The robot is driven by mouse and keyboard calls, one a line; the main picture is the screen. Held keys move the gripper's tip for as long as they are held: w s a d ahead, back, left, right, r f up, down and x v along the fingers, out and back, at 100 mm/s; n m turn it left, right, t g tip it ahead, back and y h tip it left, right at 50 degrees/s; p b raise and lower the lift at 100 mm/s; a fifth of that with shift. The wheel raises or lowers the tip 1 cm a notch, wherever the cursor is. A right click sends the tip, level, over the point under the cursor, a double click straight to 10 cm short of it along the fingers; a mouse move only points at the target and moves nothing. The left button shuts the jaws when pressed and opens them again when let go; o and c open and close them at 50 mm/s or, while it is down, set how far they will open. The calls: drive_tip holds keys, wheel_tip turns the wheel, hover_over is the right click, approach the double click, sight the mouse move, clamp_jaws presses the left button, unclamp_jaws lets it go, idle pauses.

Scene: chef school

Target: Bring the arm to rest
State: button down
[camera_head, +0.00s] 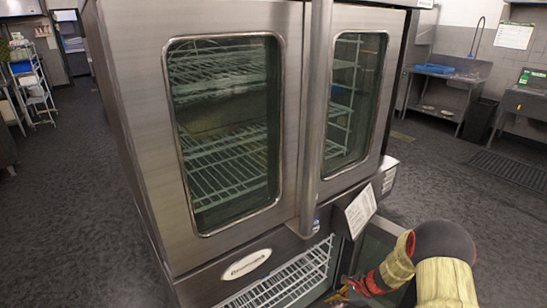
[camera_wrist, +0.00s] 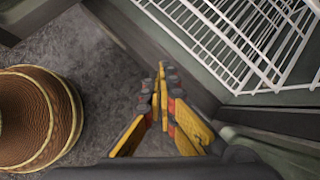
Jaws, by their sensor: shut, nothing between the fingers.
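My gripper (camera_head: 345,291) is low at the bottom of the head view, in front of the lower part of the steel oven (camera_head: 150,130). Its fingers are together and hold nothing. In the wrist view the yellow and grey fingers of my gripper (camera_wrist: 161,72) meet at their tips, over the grey floor beside the oven's lower frame. My arm is bent and comes in from the lower right of the head view.
The upper oven doors are closed. A white wire rack (camera_head: 285,280) shows in the lower opening, left of my gripper; the rack (camera_wrist: 245,40) is close in the wrist view. A steel sink table (camera_head: 440,90) stands at the back right. Dark floor (camera_head: 440,175) is clear to the right.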

drive_tip(key=s+a+r+n+t+h, duration=0.1)
drive_tip(key=s+r+n+h, duration=0.1)
drive_tip(key=s+r+n, duration=0.4)
drive_tip(key=s+a+r+n+t+h, duration=0.1)
drive_tip(key=s+r+n, duration=0.6)
drive_tip(key=s+r, duration=0.9)
drive_tip(key=s+a+r+n+h, duration=0.1)
drive_tip(key=s+r+n+h, duration=0.2)
drive_tip(key=r, duration=1.8)
drive_tip(key=s+n, duration=0.3)
drive_tip(key=s, duration=0.5)
drive_tip(key=shift+s+a+t, duration=0.15)
drive_tip(key=shift+s+t, duration=0.1)
drive_tip(key=shift+t, duration=0.15)
